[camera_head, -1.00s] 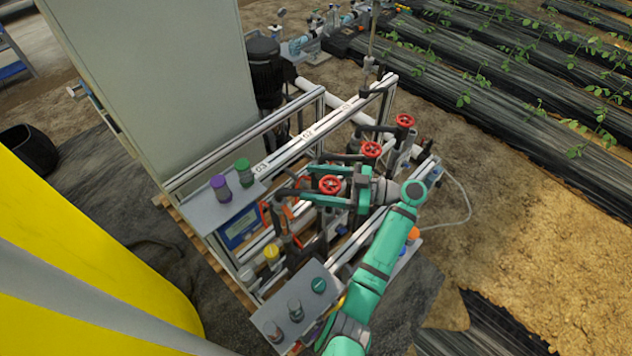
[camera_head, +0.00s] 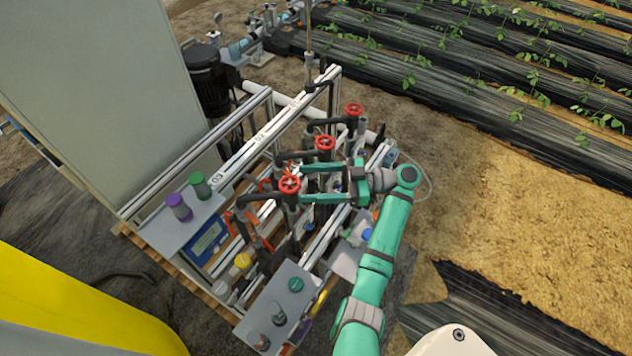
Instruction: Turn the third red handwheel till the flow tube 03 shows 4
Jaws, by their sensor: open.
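Three red handwheels stand in a row on the skid: the far one (camera_head: 353,110), the middle one (camera_head: 325,143) and the nearest one (camera_head: 289,184), which is on the side of the rail label 03 (camera_head: 217,178). My gripper (camera_head: 304,183) is open. Its two green fingers point left, with their tips at the right edge of the nearest handwheel. I cannot tell whether they touch it. The flow tube 03 and its reading cannot be made out.
A grey shelf (camera_head: 165,235) carries purple and green-capped bottles at the left. Another grey box (camera_head: 262,300) with knobs stands in front. Pipes and rails crowd the wheels. Bare soil (camera_head: 500,200) lies open to the right.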

